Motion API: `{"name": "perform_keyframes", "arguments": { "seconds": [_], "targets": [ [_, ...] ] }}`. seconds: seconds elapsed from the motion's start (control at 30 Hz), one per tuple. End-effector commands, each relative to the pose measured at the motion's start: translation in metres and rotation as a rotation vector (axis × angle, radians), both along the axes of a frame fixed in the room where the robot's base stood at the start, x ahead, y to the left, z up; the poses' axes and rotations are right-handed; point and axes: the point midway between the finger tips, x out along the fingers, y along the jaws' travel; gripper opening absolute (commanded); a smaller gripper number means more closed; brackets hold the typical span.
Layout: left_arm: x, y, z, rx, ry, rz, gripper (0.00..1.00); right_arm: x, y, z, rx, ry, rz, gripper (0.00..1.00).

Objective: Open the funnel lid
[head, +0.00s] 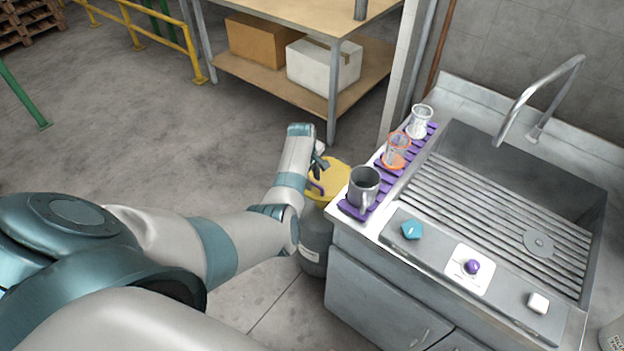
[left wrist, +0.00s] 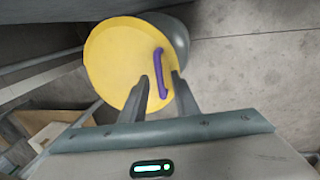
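The funnel lid (head: 340,177) is a round yellow disc on a grey drum-like container (head: 313,238) beside the sink cabinet. In the left wrist view the lid (left wrist: 112,62) fills the upper middle and looks closed. Its purple curved handle (left wrist: 158,60) stands near the lid's right edge; part of the handle (head: 316,187) shows in the head view. My left gripper (left wrist: 160,80) is open, its two fingers on either side of the handle's lower end in the picture. I cannot tell whether they touch it. My right gripper is in neither view.
A metal sink (head: 480,200) stands right of the container. On its left rim a purple rack (head: 352,210) holds a grey mug (head: 365,186) and two glass-like vessels. A blue piece (head: 411,230) lies on the front rim. A shelf table (head: 290,100) with boxes stands behind.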

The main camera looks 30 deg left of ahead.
Motion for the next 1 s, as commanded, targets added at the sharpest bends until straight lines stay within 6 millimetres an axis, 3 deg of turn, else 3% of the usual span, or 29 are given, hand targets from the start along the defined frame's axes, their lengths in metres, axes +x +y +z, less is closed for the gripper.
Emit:
{"name": "perform_keyframes", "arguments": {
  "seconds": [0.07,0.17,0.2,0.67,1.0],
  "targets": [
    [0.0,0.0,0.0,0.0,0.0,0.0,0.26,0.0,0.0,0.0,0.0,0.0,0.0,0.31],
    [0.0,0.0,0.0,0.0,0.0,0.0,0.02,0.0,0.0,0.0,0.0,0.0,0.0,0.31],
    [0.0,0.0,0.0,0.0,0.0,0.0,0.0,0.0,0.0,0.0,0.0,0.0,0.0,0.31],
    [0.002,0.0,0.005,0.003,0.028,-0.002,0.0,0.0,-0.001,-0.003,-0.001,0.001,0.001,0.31],
    [0.012,-0.001,0.026,0.01,0.135,-0.002,0.0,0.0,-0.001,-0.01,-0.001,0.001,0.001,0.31]
  ]
}}
